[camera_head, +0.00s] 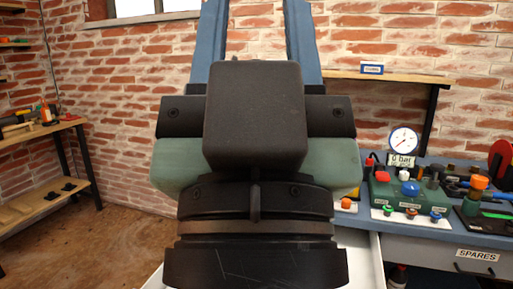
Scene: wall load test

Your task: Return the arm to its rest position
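My gripper (257,22) fills the middle of the head camera view, close to the camera and pointing up. Its two long blue-grey fingers stand apart, with brick wall showing between them. Their tips run to or past the top edge of the picture. Nothing shows between the visible parts of the fingers. The black block, green body and dark round wrist below belong to my arm. They hide the middle of the scene, and the rest of my arm is out of view.
A blue bench (415,240) at right carries a round gauge (403,140), a green box (395,192) with knobs, and several tools. A wooden shelf (400,77) is above. A wooden workbench (40,133) stands at left. Brown floor (95,245) is clear at lower left.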

